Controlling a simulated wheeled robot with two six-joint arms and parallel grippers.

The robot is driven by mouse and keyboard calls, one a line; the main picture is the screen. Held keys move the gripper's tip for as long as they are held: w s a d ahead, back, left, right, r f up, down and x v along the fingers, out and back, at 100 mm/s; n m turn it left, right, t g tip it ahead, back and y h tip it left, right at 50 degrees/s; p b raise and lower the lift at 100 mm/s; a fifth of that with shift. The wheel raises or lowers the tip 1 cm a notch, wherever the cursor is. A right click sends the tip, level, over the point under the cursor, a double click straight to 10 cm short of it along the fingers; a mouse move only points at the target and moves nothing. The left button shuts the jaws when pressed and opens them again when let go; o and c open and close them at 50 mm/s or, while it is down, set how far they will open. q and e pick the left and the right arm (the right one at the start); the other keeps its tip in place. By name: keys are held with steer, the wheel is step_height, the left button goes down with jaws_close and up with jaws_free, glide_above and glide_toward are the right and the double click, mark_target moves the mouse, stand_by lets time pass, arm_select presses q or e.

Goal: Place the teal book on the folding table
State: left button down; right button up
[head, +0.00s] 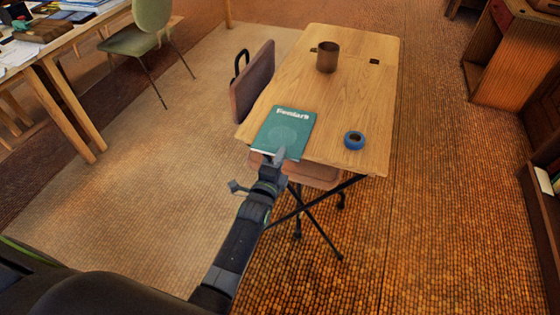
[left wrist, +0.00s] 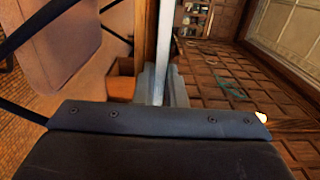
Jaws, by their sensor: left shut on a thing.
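The teal book (head: 284,130), with white lettering on its cover, lies flat over the near left part of the folding table (head: 345,100). My left gripper (head: 275,158) is shut on the book's near edge at the table's front edge. In the left wrist view the book (left wrist: 166,45) shows edge-on as a thin pale strip between the fingers (left wrist: 163,88). The wooden table edge (left wrist: 146,35) runs close alongside it. I cannot tell whether the book touches the tabletop. My right gripper is not in view.
A blue tape roll (head: 354,140) sits to the right of the book, and a brown mug (head: 327,57) stands farther back. The tabletop between them is clear. A brown chair (head: 252,82) stands at the table's left side. A shelf (head: 510,55) is at the right.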

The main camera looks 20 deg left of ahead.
arm_select(q)
steer(key=shift+r, duration=0.15)
steer(key=c, duration=1.9)
jaws_free()
steer(key=shift+f, duration=0.25)
steer(key=o, duration=0.4)
steer(key=shift+r, duration=0.2)
